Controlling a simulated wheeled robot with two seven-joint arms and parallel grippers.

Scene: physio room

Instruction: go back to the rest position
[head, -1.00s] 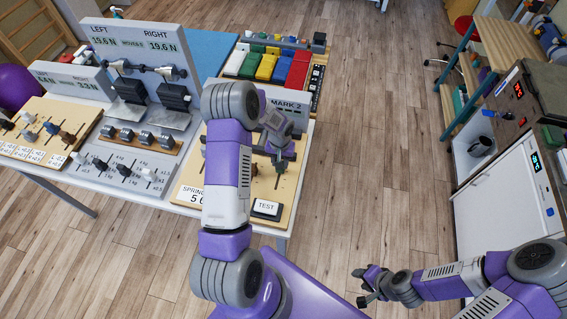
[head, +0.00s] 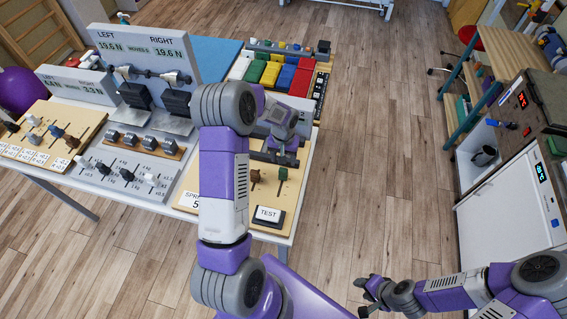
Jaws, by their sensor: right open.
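My left arm rises through the middle of the view and bends over the near right part of the white table (head: 92,202). Its gripper (head: 281,156) hangs above the wooden spring board (head: 238,205), just behind a green knob (head: 283,173). A gap shows between gripper and knob. Its fingers are small and partly in shadow, so their opening is unclear. My right gripper (head: 368,296) is open and empty, low over the bare floor, pointing left. My left arm hides part of the spring board and its label.
A TEST button (head: 268,216) sits at the board's front edge. LEFT/RIGHT display panels (head: 143,48) and coloured blocks (head: 271,73) stand farther back. At right are a white cabinet (head: 507,207), a dark mug (head: 484,156) and a shelf (head: 455,100). Floor between is clear.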

